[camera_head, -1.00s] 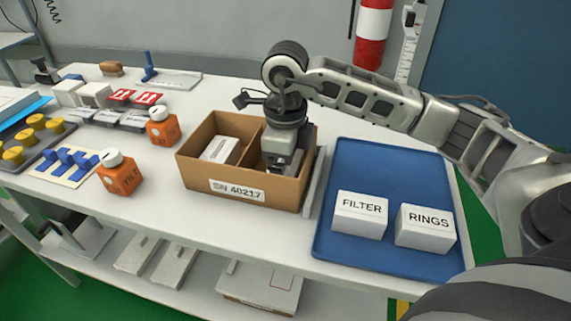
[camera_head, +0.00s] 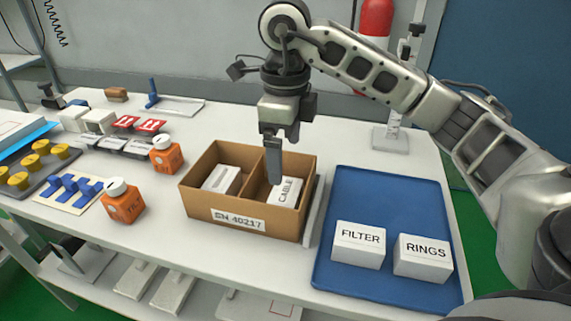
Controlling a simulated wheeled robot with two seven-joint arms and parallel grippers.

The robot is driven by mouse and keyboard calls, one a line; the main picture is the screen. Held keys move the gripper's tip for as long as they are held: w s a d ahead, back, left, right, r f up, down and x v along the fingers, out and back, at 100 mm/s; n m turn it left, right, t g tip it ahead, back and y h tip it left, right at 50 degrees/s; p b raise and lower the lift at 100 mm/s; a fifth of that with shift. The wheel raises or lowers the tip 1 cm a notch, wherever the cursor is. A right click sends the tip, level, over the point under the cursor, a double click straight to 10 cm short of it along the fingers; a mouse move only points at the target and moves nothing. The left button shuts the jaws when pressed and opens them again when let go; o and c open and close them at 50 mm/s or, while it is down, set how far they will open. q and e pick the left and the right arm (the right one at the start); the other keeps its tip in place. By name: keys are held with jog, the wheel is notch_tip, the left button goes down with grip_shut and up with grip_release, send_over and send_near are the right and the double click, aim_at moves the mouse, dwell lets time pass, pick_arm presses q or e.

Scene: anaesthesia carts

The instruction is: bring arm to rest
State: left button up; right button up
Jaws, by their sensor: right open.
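My right gripper (camera_head: 275,165) is open and empty. It points down over the right compartment of the brown divided box (camera_head: 241,226), with its fingertips near the top of the white box marked CABLE (camera_head: 287,191). That box lies tilted in the right compartment. The gripper's finger hides part of the divider and of the CABLE box. My left gripper is not in view.
A blue tray (camera_head: 384,192) to the right holds the FILTER box (camera_head: 358,245) and the RINGS box (camera_head: 422,258). Orange bottles (camera_head: 123,202) stand left of the brown box. Several yellow-capped items (camera_head: 38,160) sit farther left. The table behind the brown box is clear.

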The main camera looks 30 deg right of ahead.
jog(key=shift+r, duration=0.6)
